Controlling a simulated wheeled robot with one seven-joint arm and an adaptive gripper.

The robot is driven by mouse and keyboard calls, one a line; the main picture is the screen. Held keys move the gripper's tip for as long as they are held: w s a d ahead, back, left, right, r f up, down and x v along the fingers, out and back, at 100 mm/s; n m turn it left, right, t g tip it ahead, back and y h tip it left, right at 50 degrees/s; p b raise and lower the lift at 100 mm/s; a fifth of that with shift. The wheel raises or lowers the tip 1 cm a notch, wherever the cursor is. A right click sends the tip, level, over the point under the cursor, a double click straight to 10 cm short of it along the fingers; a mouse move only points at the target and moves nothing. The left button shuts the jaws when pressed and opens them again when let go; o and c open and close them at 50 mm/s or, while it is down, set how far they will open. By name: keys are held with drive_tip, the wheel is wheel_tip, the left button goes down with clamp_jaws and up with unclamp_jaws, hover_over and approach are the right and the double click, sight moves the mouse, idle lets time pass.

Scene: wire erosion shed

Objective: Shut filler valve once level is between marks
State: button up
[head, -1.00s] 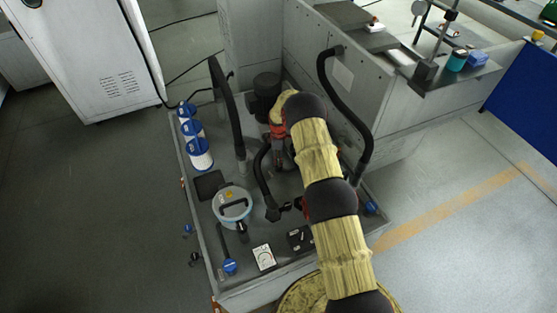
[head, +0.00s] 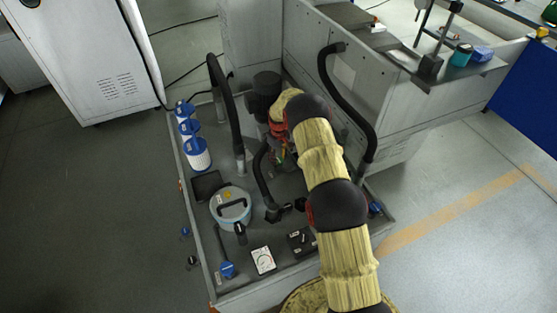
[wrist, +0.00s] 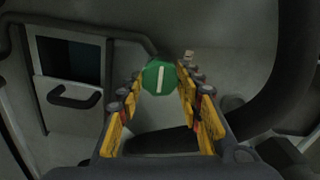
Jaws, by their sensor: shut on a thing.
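A green octagonal knob (wrist: 152,78) with a white bar across its face sits between my fingertips in the wrist view. The white bar is nearly upright in the picture. I take this knob to be the filler valve's handle. My gripper (wrist: 161,82) is shut on it, with the yellow fingers on its left and right sides. In the head view my arm covers most of the gripper and the knob does not show clearly. No level or level marks can be made out in either view.
A grey machine tray holds blue-capped filter canisters (head: 197,156), a grey lidded canister (head: 230,208), a white dial card (head: 263,261) and black hoses (head: 226,105). A dark hose curves close on the wrist view's right (wrist: 285,70). Floor is open at left.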

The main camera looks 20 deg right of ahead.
sight(278, 160)
drive_tip(key=shift+m, duration=0.6)
drive_tip(key=o, duration=1.2)
drive_tip(key=shift+c, duration=0.2)
wheel_tip(278, 160, up, 12)
drive_tip(key=shift+m, duration=0.3)
